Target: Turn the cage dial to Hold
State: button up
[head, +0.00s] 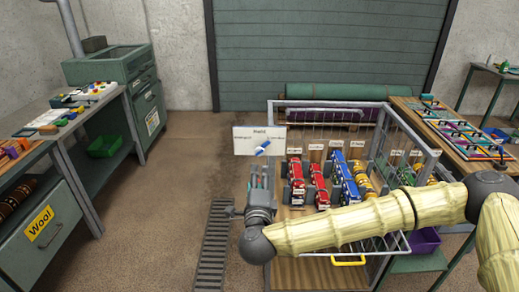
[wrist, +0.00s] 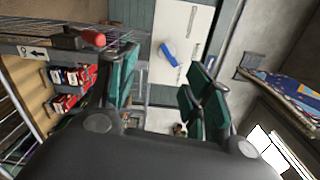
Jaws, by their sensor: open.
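The word at the panel's top reads Hold; the side labels are too small to read. The handle lies slanted, lower left to upper right, not straight up at Hold. In the wrist view the blue handle (wrist: 168,54) sits on the white panel (wrist: 198,50), beyond my fingers. My gripper (head: 258,172) is open and empty, just below the panel in the head view, apart from the handle. It also shows in the wrist view (wrist: 162,82).
The wire cage (head: 290,118) holds rows of red, blue and yellow labelled items. A red-tipped lever (wrist: 92,38) shows at the wrist view's upper left. A workbench (head: 130,107) stands left, a table (head: 412,108) right. A floor grate (head: 212,245) lies on clear floor.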

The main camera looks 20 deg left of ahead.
aim_at(260, 152)
jog(key=p+x, duration=0.1)
jog(key=x, duration=0.2)
jog(key=r+p+x, duration=0.1)
jog(key=p+x, duration=0.1)
jog(key=x, duration=0.2)
jog(key=p+x, duration=0.1)
jog(key=x, duration=0.3)
jog(key=shift+w+d+r, duration=0.15)
jog(key=shift+w+d, duration=0.05)
jog(key=c, duration=1)
